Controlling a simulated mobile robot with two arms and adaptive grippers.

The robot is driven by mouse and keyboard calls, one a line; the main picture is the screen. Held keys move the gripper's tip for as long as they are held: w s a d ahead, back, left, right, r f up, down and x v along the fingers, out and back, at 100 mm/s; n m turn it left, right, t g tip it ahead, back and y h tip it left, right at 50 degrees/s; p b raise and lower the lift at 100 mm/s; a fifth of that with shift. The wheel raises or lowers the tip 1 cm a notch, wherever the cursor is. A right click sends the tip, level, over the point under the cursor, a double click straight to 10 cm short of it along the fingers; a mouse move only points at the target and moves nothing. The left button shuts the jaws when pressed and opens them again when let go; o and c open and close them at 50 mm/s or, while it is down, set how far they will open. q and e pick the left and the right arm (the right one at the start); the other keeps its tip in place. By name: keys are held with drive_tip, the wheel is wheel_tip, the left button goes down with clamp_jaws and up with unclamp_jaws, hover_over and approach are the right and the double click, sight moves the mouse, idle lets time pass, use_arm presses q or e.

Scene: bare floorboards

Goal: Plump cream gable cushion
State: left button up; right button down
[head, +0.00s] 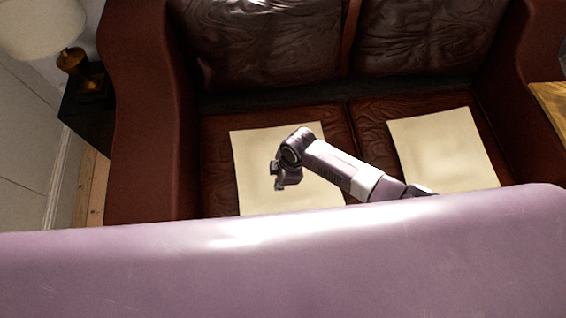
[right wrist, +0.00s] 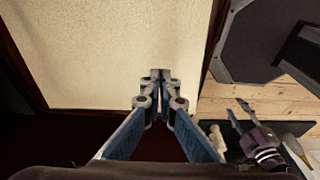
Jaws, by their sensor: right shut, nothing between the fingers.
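Two flat-looking cream cushions lie on the seats of a dark red-brown leather sofa, the left one (head: 255,185) and the right one (head: 440,145). I cannot tell which is the gable one. My right gripper (head: 277,180) is over the left cushion in the head view. In the right wrist view the right gripper (right wrist: 160,76) is shut and empty, its tips in front of a cream cushion face (right wrist: 100,50). I cannot tell whether it touches the cushion. My left gripper (right wrist: 240,112) seems to show small at the lower right of the wrist view, its opening unclear.
The sofa's left arm (head: 145,130) and back cushions (head: 255,40) bound the seats. A lamp (head: 75,65) stands on a dark side table (head: 88,112) at left. A wooden top (head: 552,105) is at the right edge. Floorboards (right wrist: 265,98) show in the wrist view.

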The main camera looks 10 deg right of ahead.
drive_tip(key=w+a+b, duration=0.7)
drive_tip(key=w+b, duration=0.1)
drive_tip(key=shift+w+a+f, duration=0.1)
drive_tip(key=shift+a+f, duration=0.15)
drive_tip(key=shift+f, duration=0.05)
drive_tip(key=shift+w+a+r, duration=0.15)
drive_tip(key=shift+w+a, duration=0.05)
drive_tip(key=shift+r, duration=0.15)
